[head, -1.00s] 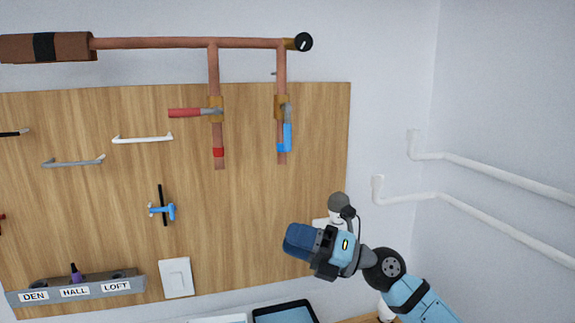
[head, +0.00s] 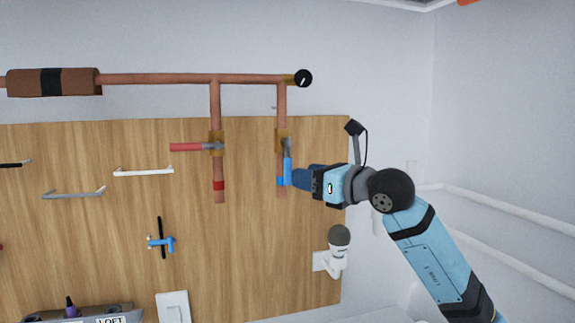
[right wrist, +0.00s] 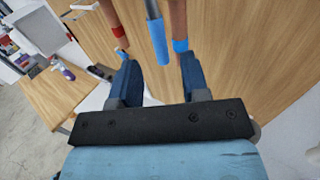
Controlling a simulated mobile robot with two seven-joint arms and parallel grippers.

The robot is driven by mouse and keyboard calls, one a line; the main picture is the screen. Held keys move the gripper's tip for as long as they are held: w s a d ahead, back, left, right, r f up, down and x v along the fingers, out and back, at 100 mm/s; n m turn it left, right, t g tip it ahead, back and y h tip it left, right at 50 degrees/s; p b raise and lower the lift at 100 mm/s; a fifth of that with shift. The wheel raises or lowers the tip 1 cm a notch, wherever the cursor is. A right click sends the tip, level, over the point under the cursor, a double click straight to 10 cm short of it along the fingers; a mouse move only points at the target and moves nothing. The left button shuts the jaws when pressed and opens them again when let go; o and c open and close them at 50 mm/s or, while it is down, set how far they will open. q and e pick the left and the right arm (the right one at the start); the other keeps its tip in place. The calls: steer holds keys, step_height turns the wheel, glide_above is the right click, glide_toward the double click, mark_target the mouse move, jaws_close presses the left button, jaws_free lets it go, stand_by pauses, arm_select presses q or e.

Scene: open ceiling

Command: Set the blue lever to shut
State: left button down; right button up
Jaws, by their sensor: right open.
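The blue lever (head: 287,172) hangs on the valve of the right copper pipe (head: 282,105), its handle pointing down along the pipe. My right gripper (head: 298,177) is at the lever's right side in the head view. In the right wrist view, the blue handle (right wrist: 158,42) shows between and just beyond the two fingers of my right gripper (right wrist: 158,62), which is open. I cannot tell whether a finger touches the handle. My left gripper is not in view.
A red lever (head: 190,147) sits sideways on the left pipe (head: 216,107). A black-faced gauge (head: 304,78) ends the horizontal pipe. A grey-headed white fixture (head: 339,240) is on the wooden board (head: 250,240) below my arm. White rails (head: 500,202) run along the right wall.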

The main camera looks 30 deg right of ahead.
mark_target(288, 173)
steer(key=p+x, duration=0.1)
steer(key=x, duration=0.4)
steer(key=shift+w+a, duration=0.15)
steer(key=shift+w, duration=0.2)
jaws_close()
